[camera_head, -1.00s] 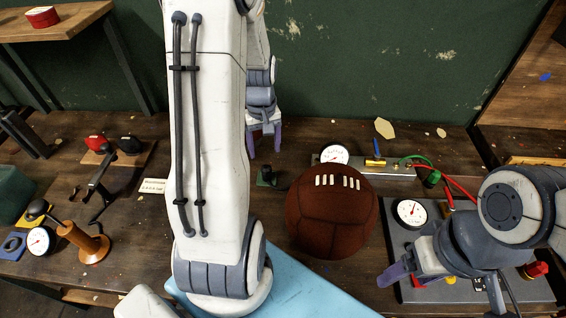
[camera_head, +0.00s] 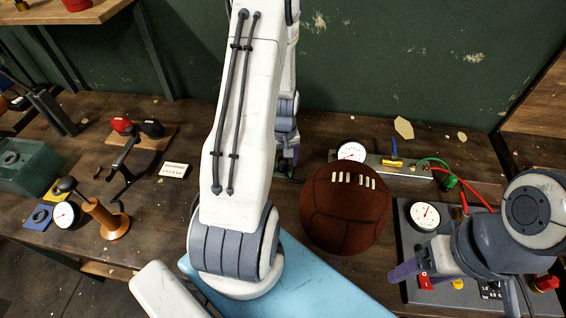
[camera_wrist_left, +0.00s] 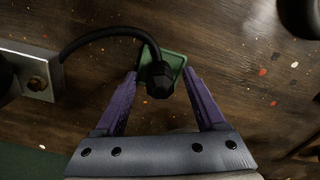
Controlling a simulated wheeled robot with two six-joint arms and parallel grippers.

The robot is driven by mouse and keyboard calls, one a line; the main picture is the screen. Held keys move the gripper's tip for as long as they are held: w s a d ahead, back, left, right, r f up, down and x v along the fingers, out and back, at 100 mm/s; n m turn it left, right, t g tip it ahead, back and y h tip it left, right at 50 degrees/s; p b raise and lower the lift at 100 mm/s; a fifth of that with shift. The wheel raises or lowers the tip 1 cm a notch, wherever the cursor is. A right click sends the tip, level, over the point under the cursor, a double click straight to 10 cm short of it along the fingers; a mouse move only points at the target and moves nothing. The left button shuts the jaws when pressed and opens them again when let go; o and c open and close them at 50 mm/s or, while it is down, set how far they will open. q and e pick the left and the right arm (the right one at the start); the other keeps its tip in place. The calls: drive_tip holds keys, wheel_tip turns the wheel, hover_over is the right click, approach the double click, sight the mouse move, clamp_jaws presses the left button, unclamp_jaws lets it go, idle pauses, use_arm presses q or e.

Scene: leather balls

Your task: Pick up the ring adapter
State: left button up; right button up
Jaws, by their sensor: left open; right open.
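A black fitting (camera_wrist_left: 160,79) with a black hose sits on a small green square pad (camera_wrist_left: 174,61). I cannot tell for sure whether it is the ring adapter. My left gripper (camera_wrist_left: 161,73) is open, with one purple finger on each side of the fitting; contact cannot be made out. In the head view my left gripper (camera_head: 287,160) is down behind the ball's left side, hiding most of the pad. A blue square piece with a ring-shaped centre (camera_head: 38,217) lies at the far left.
A brown leather ball (camera_head: 345,208) stands close right of my left gripper. A metal plate with a gauge (camera_head: 352,152) is behind it. The grey gauge panel (camera_head: 421,214) is at right. A wooden spool (camera_head: 106,220) and black stand (camera_head: 124,178) are at left.

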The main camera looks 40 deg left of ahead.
use_arm(q)
clamp_jaws()
drive_tip(key=shift+r, duration=0.1)
